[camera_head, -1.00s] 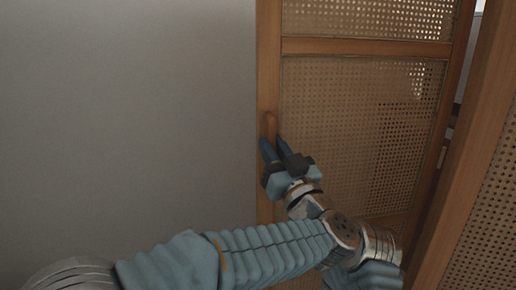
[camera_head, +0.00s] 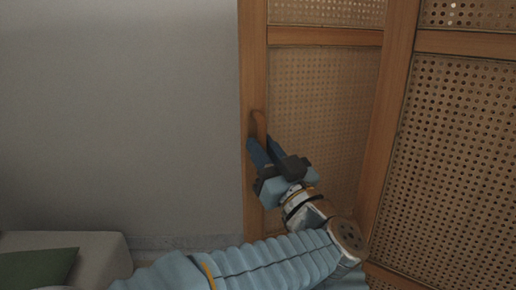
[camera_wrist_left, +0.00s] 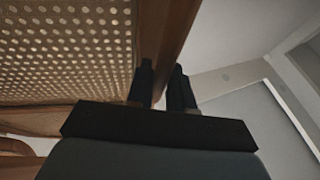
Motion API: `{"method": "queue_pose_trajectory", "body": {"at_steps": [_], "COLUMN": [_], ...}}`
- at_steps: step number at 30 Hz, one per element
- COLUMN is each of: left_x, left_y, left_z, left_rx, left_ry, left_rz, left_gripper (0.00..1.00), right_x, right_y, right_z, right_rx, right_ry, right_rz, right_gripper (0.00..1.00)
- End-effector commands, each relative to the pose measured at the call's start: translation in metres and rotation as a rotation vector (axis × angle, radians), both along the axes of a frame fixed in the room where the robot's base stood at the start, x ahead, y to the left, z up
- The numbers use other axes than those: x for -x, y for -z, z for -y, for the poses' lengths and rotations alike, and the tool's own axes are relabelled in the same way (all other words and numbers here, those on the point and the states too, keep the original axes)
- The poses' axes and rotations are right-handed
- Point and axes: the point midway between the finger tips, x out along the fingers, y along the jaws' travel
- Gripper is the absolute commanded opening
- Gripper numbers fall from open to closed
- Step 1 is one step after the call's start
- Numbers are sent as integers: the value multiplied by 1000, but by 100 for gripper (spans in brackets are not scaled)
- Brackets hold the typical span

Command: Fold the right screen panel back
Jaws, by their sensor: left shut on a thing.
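The screen panel with a wooden frame and perforated cane infill (camera_head: 320,110) stands upright in the middle of the head view. In the left wrist view, the fingers (camera_wrist_left: 168,85) lie at the wooden edge (camera_wrist_left: 178,40), with the cane infill (camera_wrist_left: 65,45) to the left. The exact contact is partly hidden by the fingers. My right gripper is not in view.
A second cane panel (camera_head: 460,150) stands at the right, meeting the first at an angle. A plain grey wall (camera_head: 120,110) fills the left. A light seat (camera_head: 100,255) with a green cushion (camera_head: 38,268) is at the lower left.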

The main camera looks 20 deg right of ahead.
Motion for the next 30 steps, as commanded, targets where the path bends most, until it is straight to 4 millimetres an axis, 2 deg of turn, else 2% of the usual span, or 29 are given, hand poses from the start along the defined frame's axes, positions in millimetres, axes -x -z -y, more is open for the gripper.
{"method": "queue_pose_trajectory", "body": {"at_steps": [11,12,13,23,26,30], "left_x": [2,2,2,4,15,43], "left_y": [-2,-2,-2,1,7,19], "left_z": [1,1,1,1,4,8], "left_rx": [1,1,1,0,-1,-1], "left_ry": [4,4,4,2,5,6], "left_rz": [3,3,3,1,1,1], "left_gripper": [0,24,27,27,27,27], "right_x": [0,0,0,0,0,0], "right_y": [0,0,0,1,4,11], "right_z": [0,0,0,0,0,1], "right_rx": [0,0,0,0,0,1], "right_ry": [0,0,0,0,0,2], "right_rz": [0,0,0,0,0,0], "right_gripper": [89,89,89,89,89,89]}}
